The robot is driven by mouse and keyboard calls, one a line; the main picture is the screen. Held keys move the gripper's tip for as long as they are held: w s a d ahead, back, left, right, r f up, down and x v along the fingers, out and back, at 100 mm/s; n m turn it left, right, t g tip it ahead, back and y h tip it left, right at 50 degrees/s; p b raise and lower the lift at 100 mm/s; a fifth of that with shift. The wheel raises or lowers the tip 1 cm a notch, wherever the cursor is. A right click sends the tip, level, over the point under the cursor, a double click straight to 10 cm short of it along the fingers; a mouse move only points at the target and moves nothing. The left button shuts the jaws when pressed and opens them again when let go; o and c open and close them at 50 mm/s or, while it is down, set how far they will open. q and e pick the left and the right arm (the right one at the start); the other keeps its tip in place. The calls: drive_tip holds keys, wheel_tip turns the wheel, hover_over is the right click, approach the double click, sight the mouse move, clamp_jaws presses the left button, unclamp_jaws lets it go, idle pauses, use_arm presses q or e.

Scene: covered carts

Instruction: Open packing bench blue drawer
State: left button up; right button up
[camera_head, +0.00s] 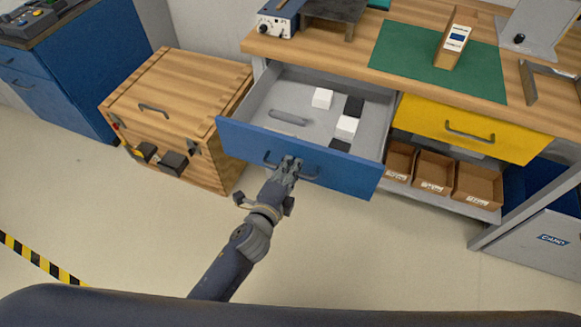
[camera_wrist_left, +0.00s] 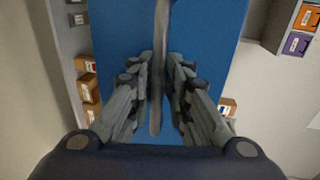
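The blue drawer (camera_head: 333,173) of the packing bench is pulled well out in the head view, with its inside showing. Its front fills the middle of the left wrist view (camera_wrist_left: 115,35). My left gripper (camera_head: 290,164) is at the grey handle (camera_head: 270,158) on the drawer front. In the left wrist view the handle bar (camera_wrist_left: 161,30) runs between the two fingers (camera_wrist_left: 160,70), which close in on it from both sides. My right gripper is in no view.
The drawer holds white and black blocks and a grey item (camera_head: 287,118). A shut yellow drawer (camera_head: 470,128) is on the right, above cardboard bins (camera_head: 434,172). A wooden crate (camera_head: 180,85) stands close to the left. The floor in front is clear.

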use_arm(q)
drive_tip(key=shift+s, duration=0.1)
drive_tip(key=v, duration=1.2)
drive_tip(key=shift+f, duration=0.15)
idle(0.3)
